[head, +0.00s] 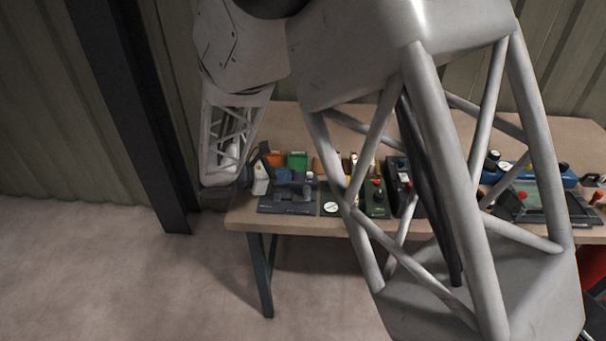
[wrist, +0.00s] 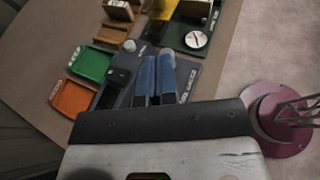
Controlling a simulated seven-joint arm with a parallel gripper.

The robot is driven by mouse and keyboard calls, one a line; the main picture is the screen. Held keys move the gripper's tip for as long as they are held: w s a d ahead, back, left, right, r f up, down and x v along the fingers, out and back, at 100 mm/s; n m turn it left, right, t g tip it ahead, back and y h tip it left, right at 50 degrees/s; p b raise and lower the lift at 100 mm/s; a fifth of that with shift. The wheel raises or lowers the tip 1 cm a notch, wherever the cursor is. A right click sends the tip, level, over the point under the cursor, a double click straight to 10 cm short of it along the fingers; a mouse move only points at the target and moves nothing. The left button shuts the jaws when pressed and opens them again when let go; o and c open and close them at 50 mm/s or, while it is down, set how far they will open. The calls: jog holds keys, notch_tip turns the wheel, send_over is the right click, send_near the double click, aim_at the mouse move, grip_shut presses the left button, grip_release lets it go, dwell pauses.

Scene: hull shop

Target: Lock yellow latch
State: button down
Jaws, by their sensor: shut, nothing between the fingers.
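I cannot make out a yellow latch for certain in either view. A dark latch-like fixture (head: 290,207) with a flat base sits at the left end of the bench. In the wrist view, its dark plate (wrist: 188,92) with a pale label and a round grey knob (wrist: 129,46) shows around my fingers. My gripper (wrist: 159,60) is shut and empty, with two blue-grey fingers close together over this plate. They hide part of the fixture, and I cannot tell whether they touch it. In the head view, my gripper (head: 277,178) is small at the fixture.
A green tray (wrist: 92,63), an orange tray (wrist: 72,98) and a brown tray (wrist: 110,36) lie beside the fixture. A round dial (wrist: 196,40) is on its other side. More devices stand rightward along the bench (head: 258,222). My arm hides much of the bench's middle.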

jog(key=x, duration=1.1)
jog(key=shift+w+d+r, duration=0.15)
jog(key=shift+d+r, duration=0.1)
jog(key=shift+d, duration=0.1)
jog(key=shift+w+d, duration=0.2)
jog(key=shift+d, duration=0.25)
jog(key=shift+w+d, duration=0.25)
jog(key=shift+d, duration=0.2)
jog(key=shift+d, duration=1.35)
jog(key=shift+s+a, duration=0.25)
jog(key=shift+a, duration=0.2)
jog(key=shift+s+a, duration=0.2)
jog(key=shift+a, duration=0.3)
jog(key=v, duration=1.2)
jog(key=shift+f, duration=0.3)
